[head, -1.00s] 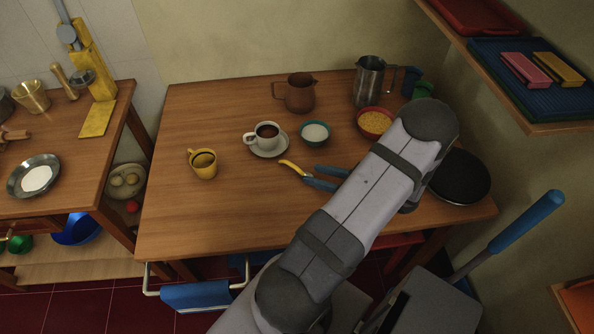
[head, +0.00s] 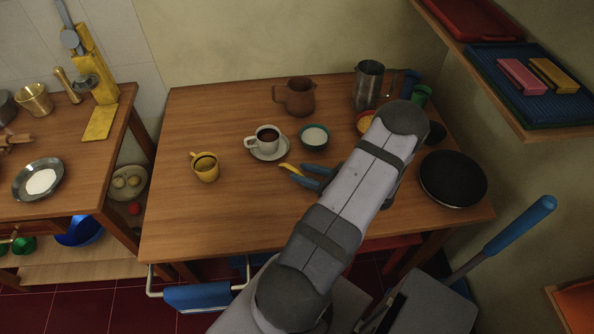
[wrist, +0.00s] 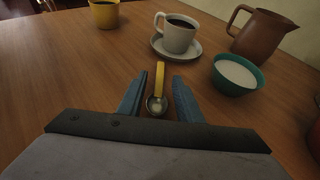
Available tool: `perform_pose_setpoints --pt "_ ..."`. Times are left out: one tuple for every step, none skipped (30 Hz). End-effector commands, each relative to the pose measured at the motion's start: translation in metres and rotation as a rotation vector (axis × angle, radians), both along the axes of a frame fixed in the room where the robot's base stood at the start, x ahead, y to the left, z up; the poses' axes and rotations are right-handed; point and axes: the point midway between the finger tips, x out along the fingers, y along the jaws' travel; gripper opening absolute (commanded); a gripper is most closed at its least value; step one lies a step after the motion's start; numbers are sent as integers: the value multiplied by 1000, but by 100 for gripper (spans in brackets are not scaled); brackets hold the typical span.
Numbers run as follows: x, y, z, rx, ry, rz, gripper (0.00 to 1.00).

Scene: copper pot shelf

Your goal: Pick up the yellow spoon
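The yellow spoon (head: 286,167) lies on the wooden table, in front of the white cup and saucer. In the wrist view the spoon (wrist: 159,78) points its yellow handle away from me, and its metal bowl is closer to me. My gripper (wrist: 160,76) is open, with its two blue fingers on either side of the spoon and gaps showing beside it. In the head view my gripper (head: 299,173) covers part of the spoon. I cannot tell the exact height of the fingertips above the table.
A white coffee cup (head: 268,136) on a saucer and a teal bowl (head: 314,136) stand just beyond the spoon. A yellow mug (head: 205,168) is to the left, a black pan (head: 453,179) to the right. A brown pitcher (head: 298,98) and metal jug (head: 368,86) stand behind. The table's left front is clear.

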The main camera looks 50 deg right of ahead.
Motion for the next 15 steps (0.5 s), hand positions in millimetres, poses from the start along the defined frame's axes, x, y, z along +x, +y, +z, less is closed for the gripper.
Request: perform_pose_setpoints --pt "5 1 -1 1 0 3 32" --pt "7 1 -2 1 0 2 32" --pt "9 1 -3 0 0 1 32" --pt "10 1 -4 0 0 1 32" --pt "11 1 -5 -1 0 1 32" --pt "11 1 -5 -1 0 1 32" --pt "11 1 -5 -1 0 1 32" --pt "11 1 -5 -1 0 0 32" --pt "11 0 -5 -1 0 0 32" --pt "11 0 -5 -1 0 0 32" --pt "11 0 -5 -1 0 0 32" --pt "11 0 -5 -1 0 0 30" --pt "11 0 -5 -1 0 0 22" --pt "11 0 -5 -1 0 0 15" --pt "11 0 -5 -1 0 0 6"
